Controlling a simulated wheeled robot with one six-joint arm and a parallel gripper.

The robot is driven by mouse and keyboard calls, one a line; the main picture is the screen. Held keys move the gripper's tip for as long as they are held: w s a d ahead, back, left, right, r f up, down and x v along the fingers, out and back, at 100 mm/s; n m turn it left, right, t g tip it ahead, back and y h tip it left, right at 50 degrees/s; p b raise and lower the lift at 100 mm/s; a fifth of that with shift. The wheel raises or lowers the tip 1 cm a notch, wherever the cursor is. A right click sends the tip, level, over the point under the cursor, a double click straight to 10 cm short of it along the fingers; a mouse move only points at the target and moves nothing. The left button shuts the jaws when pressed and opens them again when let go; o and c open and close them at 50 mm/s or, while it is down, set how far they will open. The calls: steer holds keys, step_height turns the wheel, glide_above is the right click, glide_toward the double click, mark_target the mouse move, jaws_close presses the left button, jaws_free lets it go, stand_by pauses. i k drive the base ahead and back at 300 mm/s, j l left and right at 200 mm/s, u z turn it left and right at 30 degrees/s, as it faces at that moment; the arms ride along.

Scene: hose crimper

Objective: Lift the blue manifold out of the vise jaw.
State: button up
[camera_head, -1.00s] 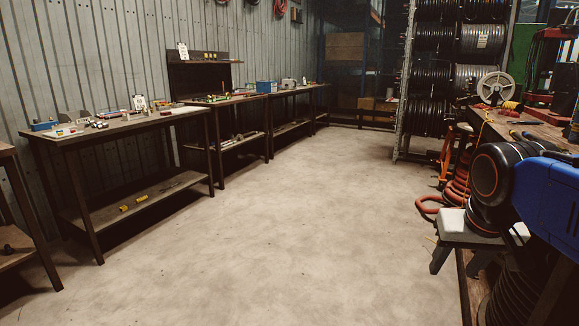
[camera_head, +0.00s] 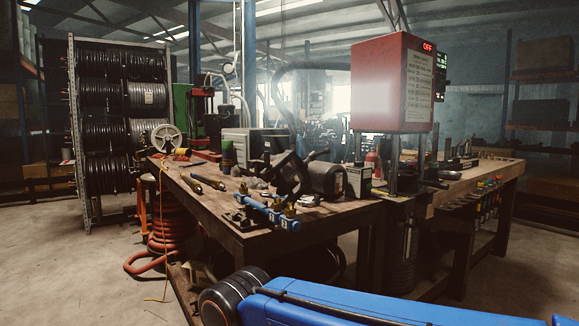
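A blue manifold (camera_head: 267,211), a bar with brass fittings, shows at the front corner of the wooden bench. It lies slanted, its right end nearer to me. Dark metal shows under and beside its left part, but at this size I cannot tell how the vise jaw holds it. A dark machine like a vise (camera_head: 291,176) stands just behind it. My blue arm crosses the bottom of the view, well in front of the bench. My gripper is not in view.
The bench (camera_head: 213,208) also carries screwdriver-like tools (camera_head: 208,181) and a white reel (camera_head: 165,138). A red press with an "OFF" display (camera_head: 392,85) stands right of the manifold. Orange hose (camera_head: 150,262) lies on the floor at left. Floor at far left is clear.

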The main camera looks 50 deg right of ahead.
mark_target(288, 224)
steer(key=l+z, duration=0.15)
steer(key=z, duration=0.95)
steer(key=k+l, duration=0.05)
